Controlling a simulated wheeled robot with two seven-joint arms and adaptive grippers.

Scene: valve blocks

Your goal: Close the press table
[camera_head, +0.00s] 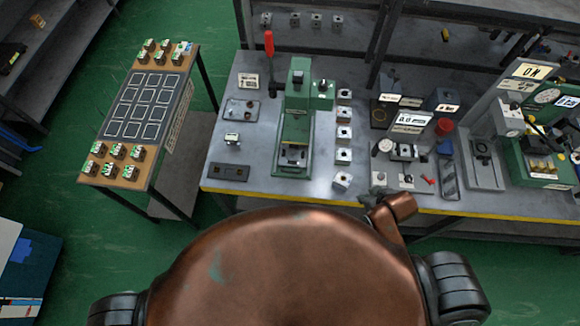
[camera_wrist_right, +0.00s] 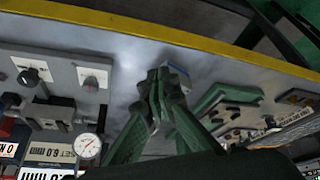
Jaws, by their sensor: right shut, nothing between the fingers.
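The green press (camera_head: 297,120) stands on the grey workbench, with a red-handled lever (camera_head: 269,45) raised at its back left. Its press table (camera_head: 293,155) is at the front low part of the press, near the bench's front edge; how far out it sits is hard to tell. My right gripper (camera_head: 372,194) is right of the press, by the bench's front edge and apart from the press table. In the right wrist view the gripper (camera_wrist_right: 160,82) has its fingers together, with nothing between them. My left gripper is not in view.
A column of valve blocks (camera_head: 344,132) stands right of the press; the nearest is close to my right gripper. A gauge (camera_wrist_right: 88,146) and signs show in the wrist view. The bench has a yellow front edge (camera_head: 480,212). A tray table (camera_head: 145,105) stands left.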

